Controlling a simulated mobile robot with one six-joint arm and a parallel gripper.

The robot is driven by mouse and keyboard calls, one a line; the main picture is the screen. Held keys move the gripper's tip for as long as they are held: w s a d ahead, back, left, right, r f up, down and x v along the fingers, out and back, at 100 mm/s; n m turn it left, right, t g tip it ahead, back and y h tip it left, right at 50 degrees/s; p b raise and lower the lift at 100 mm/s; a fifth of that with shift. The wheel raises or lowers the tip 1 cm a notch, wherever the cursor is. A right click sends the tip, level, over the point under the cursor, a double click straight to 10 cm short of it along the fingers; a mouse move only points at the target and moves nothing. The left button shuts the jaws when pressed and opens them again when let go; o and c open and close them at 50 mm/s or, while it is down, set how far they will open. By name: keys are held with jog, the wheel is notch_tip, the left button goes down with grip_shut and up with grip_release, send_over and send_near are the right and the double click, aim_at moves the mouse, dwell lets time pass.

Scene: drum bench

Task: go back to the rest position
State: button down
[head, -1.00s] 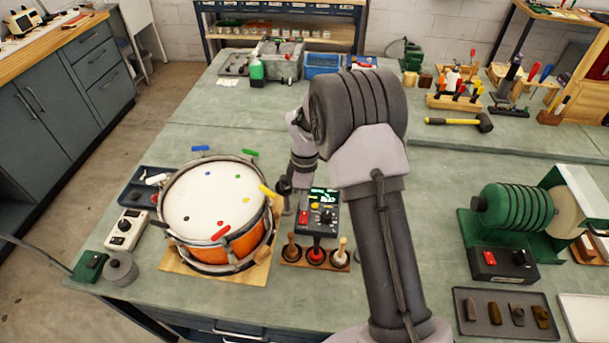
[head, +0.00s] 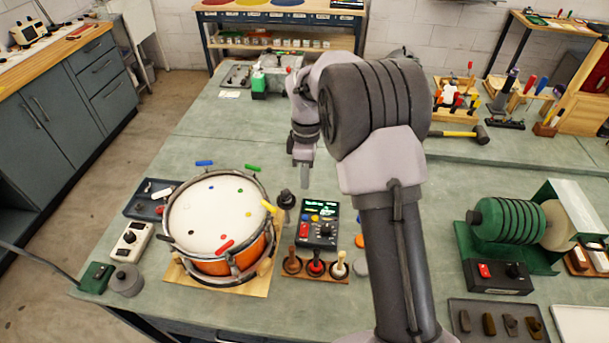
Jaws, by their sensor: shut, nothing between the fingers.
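My gripper (head: 304,182) hangs from my arm above the bench, up and to the right of the drum. Its narrow fingers point down, shut and empty, apart from the things around it. The orange-sided drum (head: 217,215) stands on a wooden board with its white head up. Coloured tabs sit around its rim, including blue, green, yellow and red ones. A dark upright piece (head: 286,204) is beside the drum's right rim, below my gripper in the picture. My upper arm hides part of the bench at centre right.
A control box (head: 318,222) with a lit display stands right of the drum, behind a wooden rack (head: 315,271) of several knobbed tools. A green machine (head: 520,225) is at right. A hammer (head: 460,134) lies farther back.

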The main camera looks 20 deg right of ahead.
jog(key=s+a+r+m+t+b, duration=0.3)
jog(key=s+r+m+b, duration=0.4)
jog(key=s+r, duration=0.4)
jog(key=s+a+f+m+t+b, duration=0.1)
jog(key=s+f+m+t+b, duration=0.1)
jog(key=s+m, duration=0.3)
jog(key=s+a+f+m+t+y+b, duration=0.1)
jog(key=s+m, duration=0.4)
jog(key=s, duration=0.7)
jog(key=shift+s+f+m+t+b, duration=0.4)
jog(key=shift+f+t+b, duration=0.1)
jog(key=shift+f+b, duration=0.3)
